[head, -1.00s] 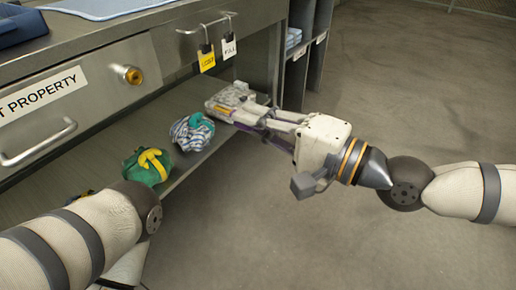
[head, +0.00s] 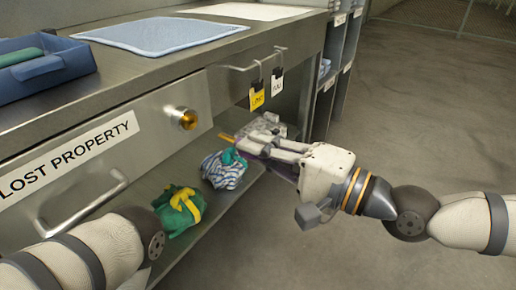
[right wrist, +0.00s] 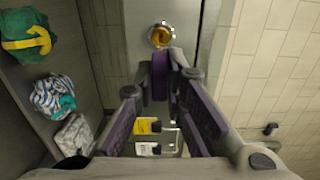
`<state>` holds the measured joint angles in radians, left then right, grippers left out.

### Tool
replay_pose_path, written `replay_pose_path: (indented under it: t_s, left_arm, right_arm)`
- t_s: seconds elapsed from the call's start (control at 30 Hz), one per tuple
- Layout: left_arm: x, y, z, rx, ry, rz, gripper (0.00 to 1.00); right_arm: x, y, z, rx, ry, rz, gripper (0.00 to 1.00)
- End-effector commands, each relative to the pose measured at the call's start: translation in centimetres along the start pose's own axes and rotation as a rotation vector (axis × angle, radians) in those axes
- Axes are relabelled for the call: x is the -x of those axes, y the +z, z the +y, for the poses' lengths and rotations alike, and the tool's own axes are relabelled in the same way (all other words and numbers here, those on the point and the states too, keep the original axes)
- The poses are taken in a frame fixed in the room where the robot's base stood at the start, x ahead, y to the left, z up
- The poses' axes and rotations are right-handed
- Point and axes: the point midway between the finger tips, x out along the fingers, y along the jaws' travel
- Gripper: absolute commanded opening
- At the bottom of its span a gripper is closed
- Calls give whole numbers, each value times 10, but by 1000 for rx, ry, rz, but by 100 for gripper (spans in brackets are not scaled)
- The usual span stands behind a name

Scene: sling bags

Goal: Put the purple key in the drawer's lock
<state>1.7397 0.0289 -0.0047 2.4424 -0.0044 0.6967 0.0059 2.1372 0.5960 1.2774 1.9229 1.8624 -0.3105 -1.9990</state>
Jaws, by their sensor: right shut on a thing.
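The drawer's lock (head: 184,118) is a round brass cylinder on the grey drawer front, right of the "LOST PROPERTY" label. It also shows at the top of the right wrist view (right wrist: 160,36). My right gripper (head: 247,139) is shut on the purple key. The key's gold-coloured end (head: 227,137) points left toward the lock, with a gap between them in the head view. In the right wrist view, a purple part (right wrist: 159,84) shows between the fingertips, below the lock; the fingers hide much of the key. My left gripper is out of view.
A drawer handle (head: 84,203) sits left of the lock. A yellow tag (head: 257,96) and a white tag (head: 277,80) hang from a rail. Green (head: 180,210) and striped (head: 223,169) bags lie on the lower shelf. A blue tray (head: 45,68) stands on the counter.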

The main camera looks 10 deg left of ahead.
Motion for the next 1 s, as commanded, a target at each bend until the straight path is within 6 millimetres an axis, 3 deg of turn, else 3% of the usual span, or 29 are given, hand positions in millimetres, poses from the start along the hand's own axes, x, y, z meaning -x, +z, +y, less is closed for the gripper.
replay_pose_path:
  t_s: [0.33,0.5,0.8,1.0]
  left_arm:
    - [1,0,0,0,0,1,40]
    - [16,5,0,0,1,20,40]
    - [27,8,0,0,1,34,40]
    - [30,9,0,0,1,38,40]
  right_arm:
    - [0,0,0,1,0,0,0]
    - [1,1,-6,4,-2,1,0]
    - [-39,0,-2,2,-3,1,0]
    - [-54,0,-1,0,-2,1,0]
